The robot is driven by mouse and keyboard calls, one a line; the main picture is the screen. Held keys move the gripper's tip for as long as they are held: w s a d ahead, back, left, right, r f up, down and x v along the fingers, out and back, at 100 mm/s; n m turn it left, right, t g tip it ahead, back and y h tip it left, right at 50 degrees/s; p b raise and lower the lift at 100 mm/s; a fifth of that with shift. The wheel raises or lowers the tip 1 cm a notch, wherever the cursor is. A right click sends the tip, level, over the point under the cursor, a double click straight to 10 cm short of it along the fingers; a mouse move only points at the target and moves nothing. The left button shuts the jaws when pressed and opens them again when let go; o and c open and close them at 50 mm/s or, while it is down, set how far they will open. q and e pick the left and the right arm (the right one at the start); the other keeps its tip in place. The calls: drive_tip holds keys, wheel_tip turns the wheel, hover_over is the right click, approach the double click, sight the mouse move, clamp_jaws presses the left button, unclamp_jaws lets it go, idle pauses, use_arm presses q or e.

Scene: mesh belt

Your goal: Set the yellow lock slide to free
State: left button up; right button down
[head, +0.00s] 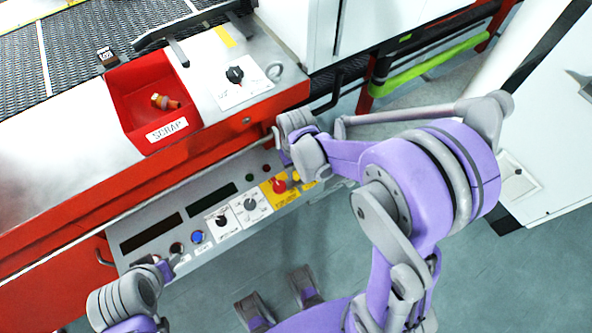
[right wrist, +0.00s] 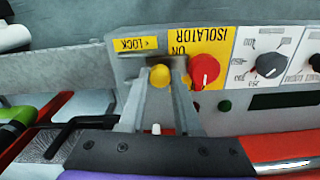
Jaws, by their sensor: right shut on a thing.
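The yellow lock slide shows in the right wrist view as a round yellow knob (right wrist: 160,76), beside a yellow LOCK label (right wrist: 135,44) with an arrow. My right gripper (right wrist: 161,84) has one finger on each side of the knob and is shut on it. In the head view my right gripper (head: 291,167) reaches the right end of the control panel, and its hand and arm hide most of the slide. My left gripper (head: 176,265) is near the panel's lower left, apart from the slide; its finger opening is unclear.
The red isolator knob (right wrist: 204,71) sits close beside the slide. Grey selector knobs (head: 250,204) and a blue button (head: 197,237) follow along the panel. A red scrap bin (head: 125,80) holding a small part stands above. Open floor lies in front.

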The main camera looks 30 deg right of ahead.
drive_tip(key=d, duration=0.3)
drive_tip(key=shift+w+d+b, duration=0.15)
drive_tip(key=shift+d+b, duration=0.15)
drive_tip(key=shift+d, duration=0.1)
drive_tip(key=c, duration=0.9)
unclamp_jaws()
drive_tip(key=shift+d, duration=0.1)
wheel_tip(320, 180, up, 11)
drive_tip(key=p, duration=0.1)
drive_tip(key=shift+p, duration=0.35)
